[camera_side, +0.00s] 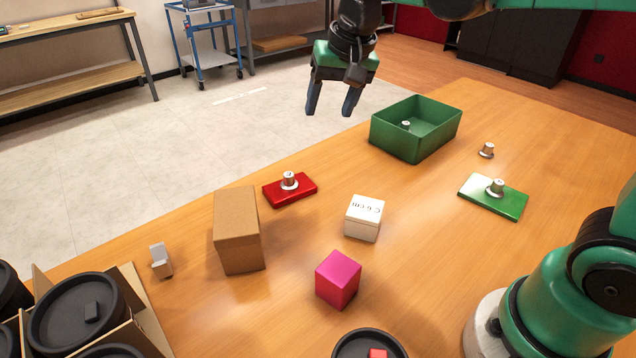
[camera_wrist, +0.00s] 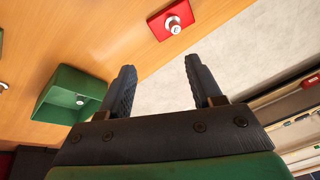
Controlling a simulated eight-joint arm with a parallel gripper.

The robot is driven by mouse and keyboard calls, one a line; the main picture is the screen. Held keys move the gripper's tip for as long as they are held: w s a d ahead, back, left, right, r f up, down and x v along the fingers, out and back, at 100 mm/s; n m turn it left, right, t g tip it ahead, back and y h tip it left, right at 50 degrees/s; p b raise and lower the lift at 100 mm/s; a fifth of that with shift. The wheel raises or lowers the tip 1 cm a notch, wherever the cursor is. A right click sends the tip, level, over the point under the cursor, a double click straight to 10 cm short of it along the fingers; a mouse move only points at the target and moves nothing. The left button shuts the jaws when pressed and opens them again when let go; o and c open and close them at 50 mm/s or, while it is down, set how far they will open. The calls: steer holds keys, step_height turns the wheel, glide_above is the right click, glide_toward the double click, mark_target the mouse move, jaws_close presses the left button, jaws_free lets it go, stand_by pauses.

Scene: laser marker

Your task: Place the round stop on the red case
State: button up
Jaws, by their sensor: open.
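The red case (camera_side: 305,188) lies flat on the table, left of centre in the side view. A round metallic stop with a wider base (camera_side: 289,181) stands upright on it. In the wrist view the red case (camera_wrist: 157,26) and the stop on it (camera_wrist: 175,27) show at the top. Similar stops stand on the table (camera_side: 487,151), on a green case (camera_side: 496,188) and inside a green box (camera_side: 406,126). My gripper (camera_side: 331,113) is open and empty, high above the far table edge; its fingers also show in the wrist view (camera_wrist: 160,65).
The green box (camera_side: 399,147) is open-topped. A cardboard box (camera_side: 237,235), a white box (camera_side: 363,220) and a magenta cube (camera_side: 338,280) stand mid-table. Black round containers (camera_side: 70,315) crowd the near left. The table between red case and green box is clear.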

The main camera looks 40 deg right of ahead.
steer(key=s+d+f+n+t, duration=0.1)
steer(key=s+f+n+t, duration=0.2)
steer(key=s, duration=0.6)
step_height(320, 180, down, 3)
steer(key=n, duration=0.2)
steer(key=shift+s+r+n, duration=0.2)
steer(key=shift+s+n, duration=0.1)
